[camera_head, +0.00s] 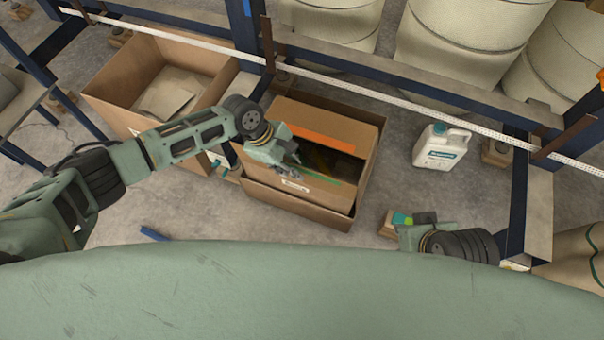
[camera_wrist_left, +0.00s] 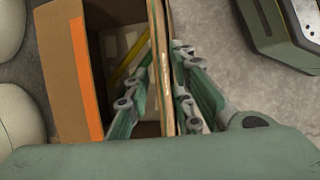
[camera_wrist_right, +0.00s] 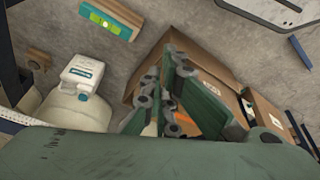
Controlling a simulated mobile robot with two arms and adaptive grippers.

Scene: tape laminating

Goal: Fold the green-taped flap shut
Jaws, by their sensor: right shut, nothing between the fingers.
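The cardboard box (camera_head: 330,212) stands on the floor with its top partly open. One flap carries orange tape (camera_head: 313,137) on the far side; that tape also shows in the left wrist view (camera_wrist_left: 84,70). Green tape (camera_head: 322,176) runs along the near flap, which looks raised. My left gripper (camera_head: 292,162) is at this flap. In the left wrist view its fingers (camera_wrist_left: 165,55) lie on either side of an edge-on cardboard panel; how firmly they touch is unclear. My right gripper (camera_wrist_right: 168,90) is shut and empty, outside the box at its right (camera_head: 400,238).
An open carton (camera_head: 110,95) stands at the left. A white jug (camera_head: 441,148) is on the floor at the right. A shelf beam (camera_head: 375,72) crosses behind the box.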

